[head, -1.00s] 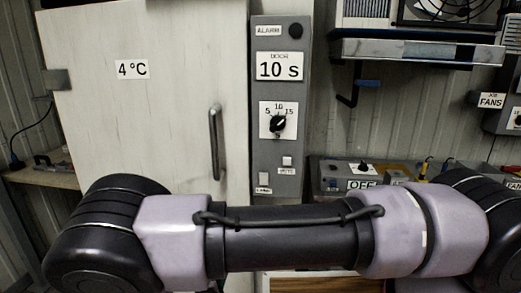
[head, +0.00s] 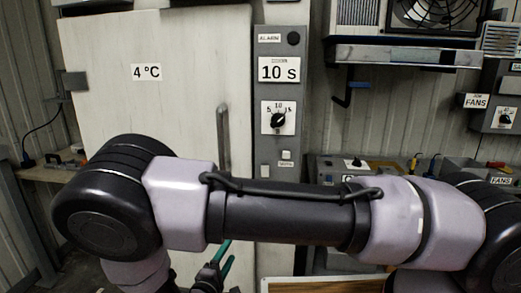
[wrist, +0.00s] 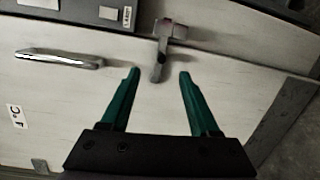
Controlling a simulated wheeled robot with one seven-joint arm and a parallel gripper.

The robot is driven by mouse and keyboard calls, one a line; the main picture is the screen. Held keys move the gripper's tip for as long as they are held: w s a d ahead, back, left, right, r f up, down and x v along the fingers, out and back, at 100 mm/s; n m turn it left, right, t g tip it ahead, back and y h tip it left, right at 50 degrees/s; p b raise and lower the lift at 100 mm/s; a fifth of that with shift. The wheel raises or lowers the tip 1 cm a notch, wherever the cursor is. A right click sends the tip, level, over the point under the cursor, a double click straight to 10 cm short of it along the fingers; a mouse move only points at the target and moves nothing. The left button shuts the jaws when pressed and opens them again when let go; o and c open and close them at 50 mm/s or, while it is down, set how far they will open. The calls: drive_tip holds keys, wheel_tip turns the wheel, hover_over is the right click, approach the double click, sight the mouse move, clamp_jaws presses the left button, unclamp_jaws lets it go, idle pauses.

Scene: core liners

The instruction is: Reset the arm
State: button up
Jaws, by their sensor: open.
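My gripper (wrist: 159,74) is open and empty in the wrist view, with two green fingers apart in front of the pale door (wrist: 100,80). A grey latch-like lever (wrist: 161,60) on the door shows just beyond and between the fingertips; I cannot tell the exact gap. In the head view, my arm stretches across the lower picture, and a green finger of my gripper (head: 223,252) shows low beneath it. The rest of the gripper is hidden or dark there.
The pale door with a 4 °C label (head: 146,72) looks closed. Its bar handle (head: 224,140) is partly behind my arm. A grey control panel (head: 279,95) with a dial and 10 s sign stands beside it. A fan unit (head: 430,14) and shelf (head: 420,52) are at upper right.

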drive_tip(key=w+d+r+m+g+h, duration=0.25)
drive_tip(key=d+r+m+g, duration=0.4)
drive_tip(key=d+r, duration=0.4)
drive_tip(key=w+d+r+m+g+h, duration=0.1)
drive_tip(key=w+d+r+m+g, duration=0.4)
drive_tip(key=d+r+g, duration=0.55)
drive_tip(key=s+d+r+m+t+y, duration=0.2)
drive_tip(key=s+d+r+m+y, duration=0.1)
drive_tip(key=r, duration=0.5)
drive_tip(key=s+d+r+m+t+y, duration=0.3)
drive_tip(key=s+d+r+y, duration=0.1)
drive_tip(key=r, duration=0.4)
drive_tip(key=s+d+r+m+t+y, duration=0.2)
drive_tip(key=s+d+r, duration=0.3)
drive_tip(key=r, duration=0.4)
drive_tip(key=shift+s+d+m+y, duration=0.35)
drive_tip(key=shift+d+m+y, duration=0.1)
drive_tip(key=shift+d+y, duration=0.25)
